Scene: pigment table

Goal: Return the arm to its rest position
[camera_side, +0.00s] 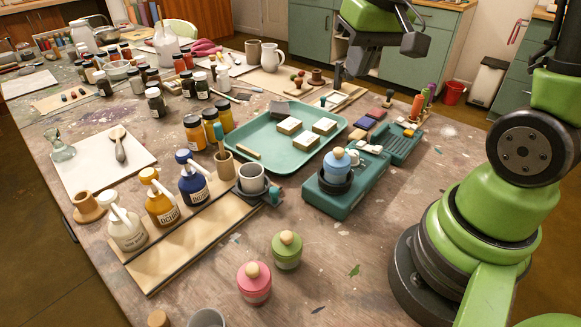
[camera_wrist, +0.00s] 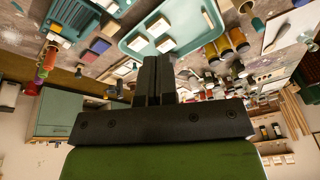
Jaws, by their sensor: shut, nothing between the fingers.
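My gripper (camera_wrist: 157,65) is shut and empty, its two dark fingers together in the middle of the wrist view. In the side view my gripper (camera_side: 340,74) hangs at the top, above the far side of the table (camera_side: 335,255). It holds nothing and appears clear of the objects below. My green arm reaches in from the right edge. The arm's middle links are cut off by the top of the side view.
A teal tray (camera_side: 262,146) with pale blocks lies mid-table. A teal scale (camera_side: 340,203) bears a blue lidded jar (camera_side: 337,163). Pink (camera_side: 254,283) and green (camera_side: 287,250) jars stand at the front. Pump bottles (camera_side: 160,202) stand at left. The front right tabletop is mostly bare.

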